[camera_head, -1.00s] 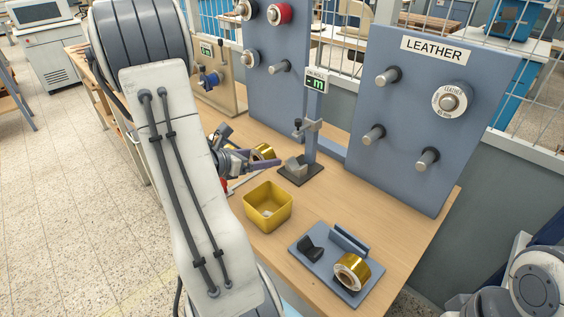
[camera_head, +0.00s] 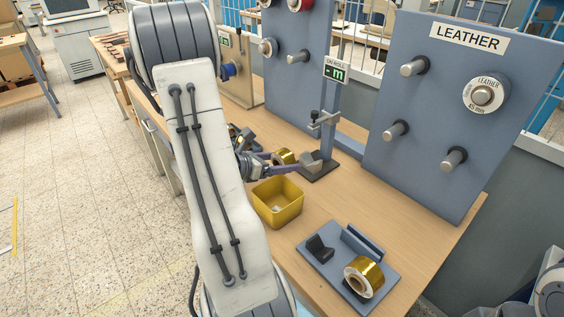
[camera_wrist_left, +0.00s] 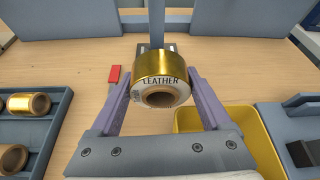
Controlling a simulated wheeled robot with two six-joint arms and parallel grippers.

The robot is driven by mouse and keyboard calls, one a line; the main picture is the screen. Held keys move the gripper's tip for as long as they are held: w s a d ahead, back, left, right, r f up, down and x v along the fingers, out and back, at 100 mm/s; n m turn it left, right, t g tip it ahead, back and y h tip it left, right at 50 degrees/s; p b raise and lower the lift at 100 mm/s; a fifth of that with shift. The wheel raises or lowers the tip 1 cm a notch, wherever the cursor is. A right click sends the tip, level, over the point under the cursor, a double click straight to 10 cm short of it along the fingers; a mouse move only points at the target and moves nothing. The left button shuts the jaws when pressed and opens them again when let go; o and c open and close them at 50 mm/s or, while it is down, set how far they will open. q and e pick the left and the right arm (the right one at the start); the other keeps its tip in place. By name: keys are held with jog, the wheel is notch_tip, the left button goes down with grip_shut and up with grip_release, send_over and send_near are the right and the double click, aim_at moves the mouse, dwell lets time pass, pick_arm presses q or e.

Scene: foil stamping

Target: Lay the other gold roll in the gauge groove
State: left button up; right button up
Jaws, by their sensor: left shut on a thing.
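My left gripper (camera_head: 286,168) is shut on a gold roll (camera_head: 284,156), just left of the gauge block in the head view. In the left wrist view, the gold roll (camera_wrist_left: 161,75) sits between the two purple-grey fingers (camera_wrist_left: 160,90), its white end marked LEATHER facing the camera. The gauge stand (camera_head: 328,120) carries a small display and an arm, with the grey gauge block (camera_head: 312,160) on its dark base. The roll hides most of the block in the wrist view, so contact cannot be told. My right gripper is not in view.
A yellow bin (camera_head: 291,209) stands in front of the gauge. A blue-grey plate (camera_head: 322,268) holds another gold roll (camera_head: 371,271) and a black cradle. The LEATHER peg board (camera_head: 430,120) rises behind. A tray (camera_wrist_left: 40,132) with gold rolls shows at the wrist view's left.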

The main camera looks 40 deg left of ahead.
pick_arm(q)
jog(key=shift+w+d, duration=0.15)
jog(key=shift+w, duration=1.25)
jog(key=shift+w+d, duration=0.1)
jog(key=shift+w, duration=1.25)
jog(key=shift+w+d+f, duration=0.1)
jog(key=shift+w, duration=1.2)
jog(key=shift+w+d+f, duration=0.1)
jog(key=shift+w, duration=1.2)
jog(key=shift+w+f+b, duration=0.15)
jog(key=shift+f+b, duration=0.1)
jog(key=shift+b, duration=0.05)
jog(key=shift+f+b, duration=0.5)
jog(key=shift+b, duration=0.05)
jog(key=o, duration=1.3)
